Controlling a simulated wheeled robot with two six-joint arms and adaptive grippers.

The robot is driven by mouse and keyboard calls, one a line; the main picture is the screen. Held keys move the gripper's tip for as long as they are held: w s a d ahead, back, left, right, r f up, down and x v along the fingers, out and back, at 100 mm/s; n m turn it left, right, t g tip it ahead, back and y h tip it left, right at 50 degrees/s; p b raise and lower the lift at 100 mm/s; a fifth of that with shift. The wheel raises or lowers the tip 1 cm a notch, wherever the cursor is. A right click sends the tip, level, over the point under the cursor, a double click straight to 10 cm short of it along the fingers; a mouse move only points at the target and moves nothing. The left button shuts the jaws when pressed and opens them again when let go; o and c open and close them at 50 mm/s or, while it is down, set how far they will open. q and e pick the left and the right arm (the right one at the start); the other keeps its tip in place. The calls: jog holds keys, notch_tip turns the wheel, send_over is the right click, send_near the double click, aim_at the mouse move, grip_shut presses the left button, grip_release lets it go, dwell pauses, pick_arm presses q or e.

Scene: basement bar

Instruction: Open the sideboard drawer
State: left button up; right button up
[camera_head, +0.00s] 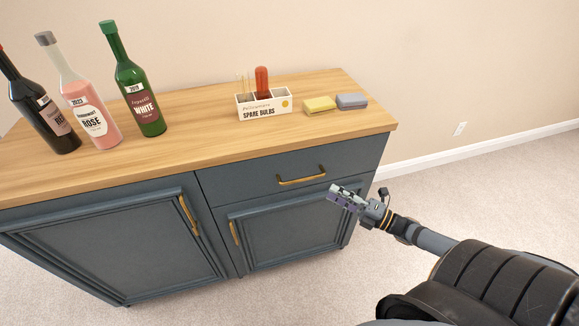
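The sideboard (225,145) has a wooden top and dark blue-grey fronts. Its drawer (250,178) is at the upper right of the front and looks shut flush. A brass bar handle (301,179) is on the drawer. My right gripper (334,192) is just right of and slightly below the handle in the picture, in front of the sideboard, apart from the handle. Nothing shows in its grasp, but its fingers are too small to tell open from shut. My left gripper is out of view.
Dark, rosé (88,110) and green (140,92) bottles stand on the top at left. A white bulb box (264,106), a yellow sponge (319,104) and a grey one (351,101) sit at right. The carpet (450,195) at right is clear.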

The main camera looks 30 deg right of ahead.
aim_at(305, 178)
jog(key=shift+n+y, duration=0.4)
jog(key=b+x, duration=0.1)
jog(key=x, duration=0.2)
jog(key=b+x, duration=0.1)
jog(key=x, duration=0.2)
jog(key=a+r+b+x, duration=0.1)
jog(key=x, duration=0.3)
jog(key=shift+s+r+b, duration=0.1)
jog(key=shift+s+b, duration=0.25)
jog(key=shift+w+a+r, duration=0.1)
jog(key=shift+w, duration=0.25)
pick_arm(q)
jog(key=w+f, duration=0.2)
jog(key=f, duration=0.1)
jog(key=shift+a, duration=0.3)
pick_arm(e)
grip_shut()
